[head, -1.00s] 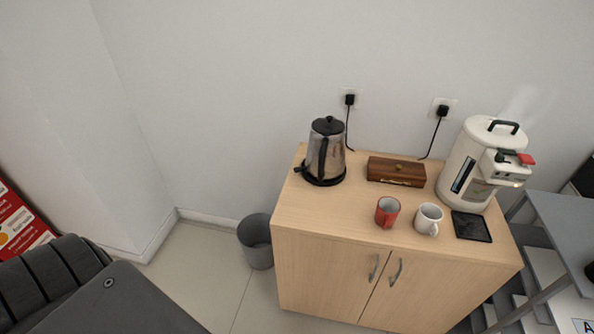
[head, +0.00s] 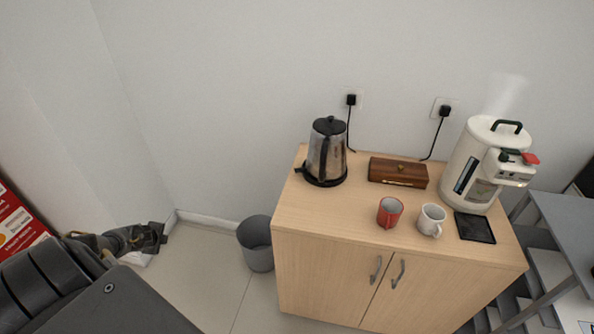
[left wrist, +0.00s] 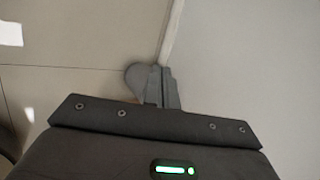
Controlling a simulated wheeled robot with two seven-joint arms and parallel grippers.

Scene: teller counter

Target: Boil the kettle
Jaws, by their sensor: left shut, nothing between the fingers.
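A steel kettle (head: 326,152) with a black lid and handle stands upright on its black base (head: 322,180), at the back left of the wooden cabinet top. A small black lever shows low on its left side. My left gripper (head: 163,236) is in the head view at the lower left, beside the wall corner and well away from the kettle. Its fingers (left wrist: 160,90) also show in the left wrist view, shut and empty over the floor. My right gripper is in neither view.
The wooden cabinet (head: 300,225) also bears a brown box (head: 398,172), a red mug (head: 389,212), a white mug (head: 431,219), a dark flat pad (head: 475,228) and a steaming white urn (head: 482,165). A grey bin (head: 257,243) stands left of it.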

